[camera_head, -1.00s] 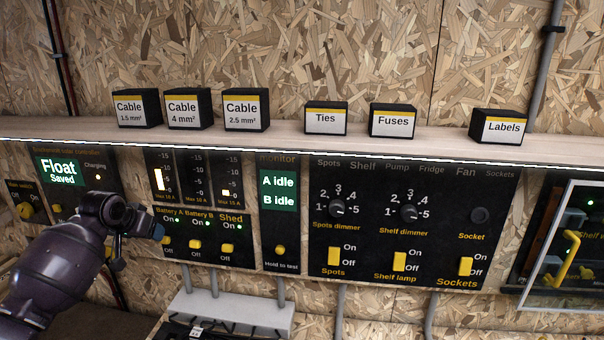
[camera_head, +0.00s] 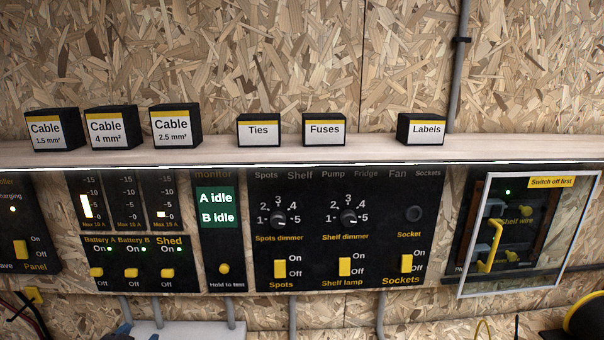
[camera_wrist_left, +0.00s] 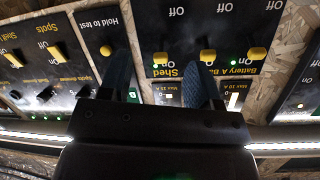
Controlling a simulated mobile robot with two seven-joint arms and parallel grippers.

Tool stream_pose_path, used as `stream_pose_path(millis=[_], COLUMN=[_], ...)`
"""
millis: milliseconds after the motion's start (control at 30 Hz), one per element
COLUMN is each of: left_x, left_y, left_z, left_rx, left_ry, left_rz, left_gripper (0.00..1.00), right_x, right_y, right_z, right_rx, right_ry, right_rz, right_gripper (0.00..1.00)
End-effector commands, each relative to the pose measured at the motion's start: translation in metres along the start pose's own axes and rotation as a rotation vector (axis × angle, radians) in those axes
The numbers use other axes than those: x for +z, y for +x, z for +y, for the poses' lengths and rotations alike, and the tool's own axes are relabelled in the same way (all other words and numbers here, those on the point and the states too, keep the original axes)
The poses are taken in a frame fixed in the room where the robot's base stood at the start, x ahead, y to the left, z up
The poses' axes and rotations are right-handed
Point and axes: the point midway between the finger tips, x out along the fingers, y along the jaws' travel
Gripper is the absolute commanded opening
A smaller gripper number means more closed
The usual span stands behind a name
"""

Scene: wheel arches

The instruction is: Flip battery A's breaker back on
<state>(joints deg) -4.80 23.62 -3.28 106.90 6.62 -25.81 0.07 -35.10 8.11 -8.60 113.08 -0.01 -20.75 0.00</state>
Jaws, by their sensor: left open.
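Battery A's breaker (camera_head: 97,272) is a small yellow toggle at the left of a row of three on the black panel, beside Battery B's (camera_head: 131,273) and Shed's (camera_head: 168,273). All three look level with one another; I cannot tell their on/off position for sure. Small green lights show above them. The left wrist view shows them upside down, with Battery A's toggle (camera_wrist_left: 256,53) at the right of the row. My left gripper (camera_wrist_left: 160,80) is open and empty, its two blue fingers apart in front of the panel. Only a blue bit shows at the head view's bottom edge.
The monitor (camera_head: 216,208) reads "A idle" and "B idle", with a yellow button below. Switches and dimmers (camera_head: 347,216) fill the panel to the right. A wooden shelf (camera_head: 370,156) with labelled black boxes runs above. A framed clear cover (camera_head: 470,292) stands at the right.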

Motion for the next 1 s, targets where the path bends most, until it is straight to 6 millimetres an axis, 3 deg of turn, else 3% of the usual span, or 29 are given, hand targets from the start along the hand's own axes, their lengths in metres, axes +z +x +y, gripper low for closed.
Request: stream_pose_path(millis=[33, 200, 433, 633, 1000], left_x=[0.019, 0.07, 0.138, 0.172, 0.177], left_y=[-0.016, -0.069, -0.138, -0.17, -0.176], left_z=[0.02, 0.074, 0.126, 0.139, 0.139], left_rx=[0.009, 0.029, 0.037, 0.03, 0.029], left_ry=[-0.015, -0.066, -0.175, -0.213, -0.214], left_rz=[-0.007, -0.049, -0.195, -0.278, -0.291], left_gripper=[0.57, 0.57, 0.57, 0.57, 0.57], right_x=[0.001, 0.002, 0.003, 0.004, 0.003], right_y=[0.001, 0.003, 0.006, 0.008, 0.008], right_z=[0.0, 0.0, -0.001, -0.001, -0.001], right_rx=[0.0, 0.0, -0.001, -0.001, -0.001], right_ry=[0.0, -0.001, -0.001, -0.001, -0.002], right_rz=[0.001, 0.004, 0.009, 0.011, 0.012], right_gripper=[0.57, 0.57, 0.57, 0.57, 0.57])
